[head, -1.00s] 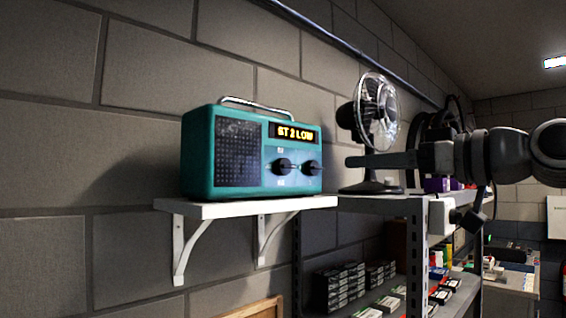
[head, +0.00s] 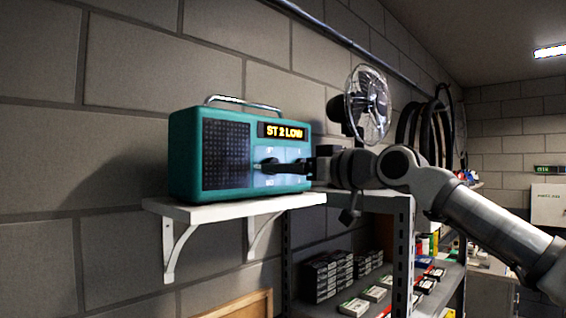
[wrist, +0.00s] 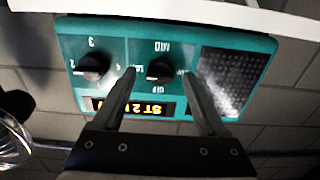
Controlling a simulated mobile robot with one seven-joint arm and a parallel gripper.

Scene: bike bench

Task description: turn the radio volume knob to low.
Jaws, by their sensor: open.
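The teal radio (head: 210,155) stands on a white wall shelf, and its lit display (head: 284,131) reads "ST 2 LOW". In the wrist view the radio appears upside down. Its black volume knob (wrist: 160,69), with MID and OFF labels beside it, sits between the fingertips of my gripper (wrist: 159,73). My gripper is open, one finger on each side of this knob; I cannot tell whether either touches it. The station knob (wrist: 92,66) is outside the fingers, to the left in the wrist view. In the head view my gripper (head: 285,166) covers much of the knob area.
The white shelf (head: 235,207) carries the radio on brackets against the block wall. A desk fan (head: 368,103) stands behind my wrist on a metal rack (head: 402,235) holding several small boxes. The wall left of the radio is clear.

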